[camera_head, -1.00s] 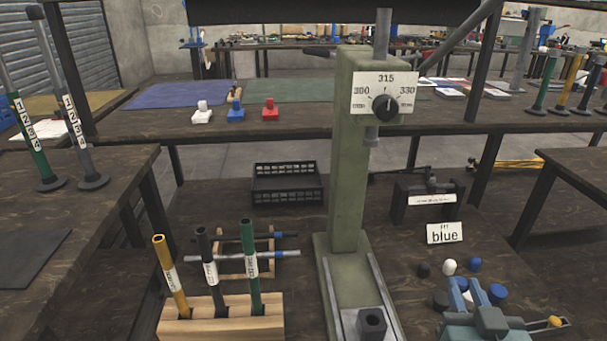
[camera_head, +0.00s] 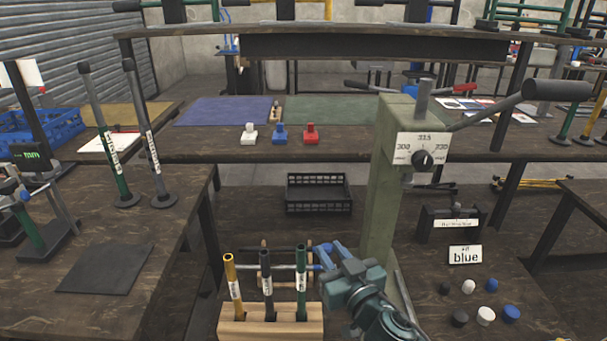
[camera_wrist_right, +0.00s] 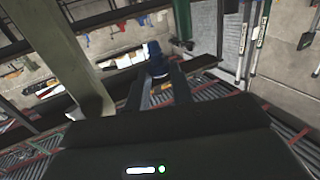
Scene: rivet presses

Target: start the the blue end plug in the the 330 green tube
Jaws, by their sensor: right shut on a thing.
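The green tube (camera_head: 301,275) stands upright in the right hole of a wooden block (camera_head: 270,328), with a white label too small to read. My right gripper (camera_head: 324,254) is just right of the tube's upper end in the head view. It is shut on a blue end plug (camera_wrist_right: 156,60), which shows between the fingertips in the right wrist view. The plug appears apart from the tube; the exact gap cannot be told. My left gripper is not in view.
A yellow tube (camera_head: 232,275) and a dark tube (camera_head: 267,285) stand in the same block.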

